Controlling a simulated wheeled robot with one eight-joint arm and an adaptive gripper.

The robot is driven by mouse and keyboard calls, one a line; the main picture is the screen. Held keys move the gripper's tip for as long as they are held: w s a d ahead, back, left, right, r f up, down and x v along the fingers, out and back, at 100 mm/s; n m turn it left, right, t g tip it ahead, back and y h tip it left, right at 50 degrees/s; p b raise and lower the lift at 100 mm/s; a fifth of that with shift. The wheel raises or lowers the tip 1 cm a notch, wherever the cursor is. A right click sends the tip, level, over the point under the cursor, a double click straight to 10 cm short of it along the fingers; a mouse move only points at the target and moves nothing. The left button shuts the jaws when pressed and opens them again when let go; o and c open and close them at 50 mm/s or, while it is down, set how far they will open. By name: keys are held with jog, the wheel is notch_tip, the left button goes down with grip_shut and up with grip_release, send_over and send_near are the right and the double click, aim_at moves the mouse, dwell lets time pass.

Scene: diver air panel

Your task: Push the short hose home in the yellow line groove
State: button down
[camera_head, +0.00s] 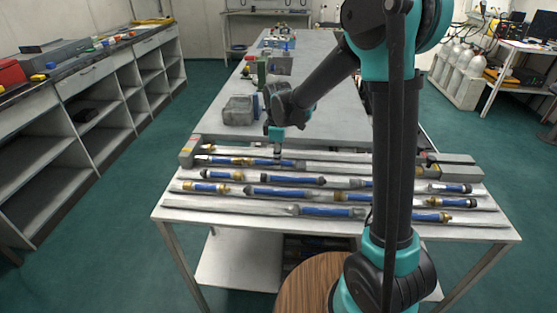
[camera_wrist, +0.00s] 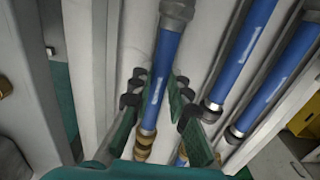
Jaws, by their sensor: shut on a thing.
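My gripper (camera_head: 277,147) is over the back row of the slotted panel. In the wrist view its two fingers (camera_wrist: 157,92) are closed in on either side of a blue hose (camera_wrist: 167,50). This hose has a grey fitting (camera_wrist: 177,12) at its far end and a brass fitting (camera_wrist: 144,148) at its near end. In the head view the hose (camera_head: 258,161) lies along the panel's back row, partly hidden below my gripper. I cannot tell how deep it sits in its groove. No clear yellow marking shows which groove is the yellow line.
Several other blue hoses (camera_head: 285,192) lie in the front rows, close beside the held one. Grey end blocks (camera_head: 188,152) stand at the panel's back corners. A grey box (camera_head: 240,109) stands on the table behind. The table's middle is mostly clear.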

jog(key=shift+a, duration=1)
jog(key=c, duration=1.4)
grip_release()
jog(key=shift+o, duration=0.2)
notch_tip(320, 180, up, 12)
